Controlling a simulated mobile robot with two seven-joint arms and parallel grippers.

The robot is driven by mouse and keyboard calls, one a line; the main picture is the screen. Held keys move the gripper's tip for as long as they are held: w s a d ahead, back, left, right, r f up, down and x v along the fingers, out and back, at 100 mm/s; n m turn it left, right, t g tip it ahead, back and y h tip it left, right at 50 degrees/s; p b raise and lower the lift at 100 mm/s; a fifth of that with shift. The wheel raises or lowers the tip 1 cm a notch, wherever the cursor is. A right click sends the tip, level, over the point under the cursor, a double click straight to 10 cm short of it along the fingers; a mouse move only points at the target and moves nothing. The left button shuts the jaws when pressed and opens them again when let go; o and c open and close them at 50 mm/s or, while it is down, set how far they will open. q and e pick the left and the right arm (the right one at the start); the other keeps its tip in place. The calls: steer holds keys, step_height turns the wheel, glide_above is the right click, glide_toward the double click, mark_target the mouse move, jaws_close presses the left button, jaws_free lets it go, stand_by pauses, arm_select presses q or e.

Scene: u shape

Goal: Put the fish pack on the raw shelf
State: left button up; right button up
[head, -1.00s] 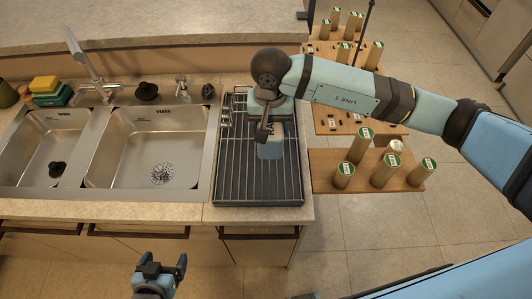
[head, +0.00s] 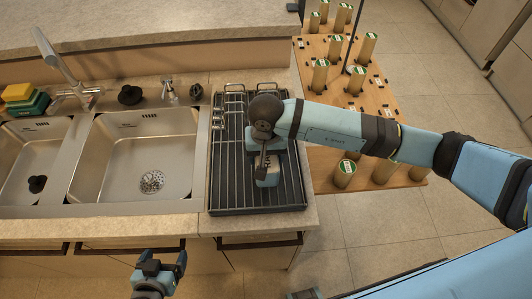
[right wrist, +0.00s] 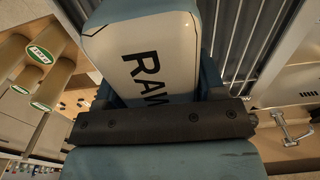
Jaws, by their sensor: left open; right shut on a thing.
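My right gripper (head: 266,160) is over the drying rack and shut on the fish pack (head: 268,178). In the right wrist view the fish pack (right wrist: 140,45) has a white face with the letters RAW and rounded corners. Blue shows beside it there. The gripper and wrist hide part of the pack in the head view. I cannot tell whether it touches the rack. My left gripper (head: 160,268) is open and empty in front of the counter. I cannot identify the raw shelf in these views.
The dark wire drying rack (head: 230,180) lies on the counter right of the steel sink (head: 115,170). A faucet (head: 65,70) and yellow and green sponges (head: 20,98) are behind the sinks. Right of the counter, a wooden board (head: 380,100) carries several green-labelled cylinders (head: 345,172).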

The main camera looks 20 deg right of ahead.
steer(key=shift+s, duration=0.2)
steer(key=o, duration=1.1)
steer(key=shift+f, duration=0.15)
